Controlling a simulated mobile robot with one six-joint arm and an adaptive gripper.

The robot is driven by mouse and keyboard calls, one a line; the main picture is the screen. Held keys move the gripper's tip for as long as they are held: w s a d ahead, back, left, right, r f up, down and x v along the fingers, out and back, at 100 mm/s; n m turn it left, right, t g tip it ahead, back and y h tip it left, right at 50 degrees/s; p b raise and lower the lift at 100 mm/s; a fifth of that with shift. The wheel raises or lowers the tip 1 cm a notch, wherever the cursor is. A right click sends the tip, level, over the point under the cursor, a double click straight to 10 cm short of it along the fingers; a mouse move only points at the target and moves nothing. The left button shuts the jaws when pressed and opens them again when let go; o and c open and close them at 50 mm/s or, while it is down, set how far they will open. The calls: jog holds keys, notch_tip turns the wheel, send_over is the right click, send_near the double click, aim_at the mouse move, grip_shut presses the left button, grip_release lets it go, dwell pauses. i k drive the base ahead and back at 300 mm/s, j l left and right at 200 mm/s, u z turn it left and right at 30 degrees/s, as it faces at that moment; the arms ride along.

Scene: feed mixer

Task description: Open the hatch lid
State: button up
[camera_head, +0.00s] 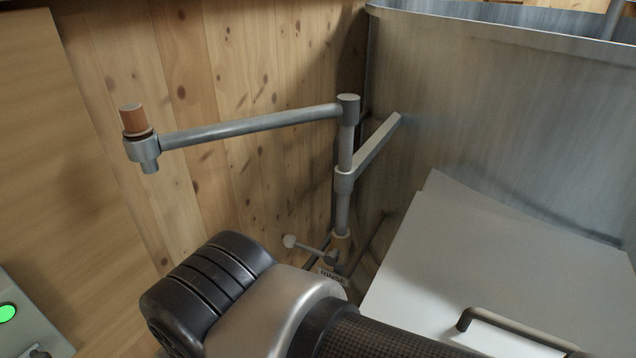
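The hatch lid (450,255) is a flat pale grey-white panel at the lower right, in front of the mixer's metal wall. A dark bar handle (520,328) is fixed on it near the bottom edge of the picture. The lid's near and right parts run out of the frame, so I cannot tell whether it is fully shut. My gripper is not in view. Part of my own arm, with a black ribbed joint cover, a silver collar and a dark tube, fills the bottom centre and covers the lid's lower left area.
A grey metal wall (500,110) rises behind the lid. A steel swing arm with a wooden knob (133,118) reaches left from an upright post (343,205). A small ball-ended lever (310,249) sits low by a label. A box with a green button (7,312) is at lower left.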

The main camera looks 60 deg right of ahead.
aim_at(484, 284)
jog(key=j+z, duration=0.1)
jog(key=z, duration=0.25)
jog(key=j+z, duration=0.1)
jog(key=z, duration=0.3)
jog(key=j+z, duration=0.1)
jog(key=z, duration=0.65)
jog(key=j+z, duration=0.1)
jog(key=z, duration=0.75)
jog(key=k+z, duration=0.1)
jog(key=z, duration=0.75)
jog(key=i+l+z, duration=0.1)
jog(key=z, duration=0.25)
